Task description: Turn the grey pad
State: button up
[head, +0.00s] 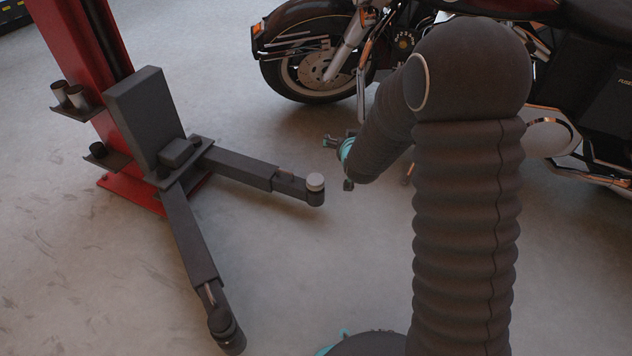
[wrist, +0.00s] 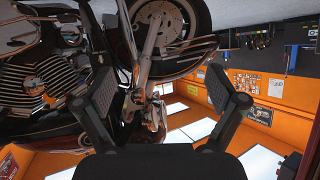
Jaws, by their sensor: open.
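The grey pad (head: 315,181) is a small light-grey round cap on the dark end of the lift arm that reaches right in the head view. My gripper (head: 338,163) is just right of and above the pad in that picture, apart from it. In the wrist view my gripper (wrist: 168,100) has its two fingers wide apart with nothing between them. The pad does not show in the wrist view.
The red lift post (head: 85,65) carries a second arm (head: 190,235) toward the front, ending in a dark pad (head: 221,320). A motorcycle (head: 310,50) stands behind my arm; it fills much of the wrist view (wrist: 60,90). Open floor lies between the lift arms.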

jog(key=w+a+f+t+b, duration=0.1)
jog(key=w+a+f+t, duration=0.15)
jog(key=f, duration=0.85)
jog(key=n+t+y+b, duration=0.1)
jog(key=t+b, duration=0.1)
jog(key=t, duration=0.1)
send_near(315, 182)
jog(key=shift+g, duration=0.25)
jog(key=w, duration=0.3)
jog(key=w+a+b, duration=0.1)
jog(key=w, duration=0.3)
jog(key=w+f+b, duration=0.1)
jog(key=w, duration=0.3)
jog(key=shift+w+a+f, duration=0.1)
jog(key=shift+w+a, duration=0.15)
jog(key=shift+a, duration=0.05)
jog(key=c, duration=1.2)
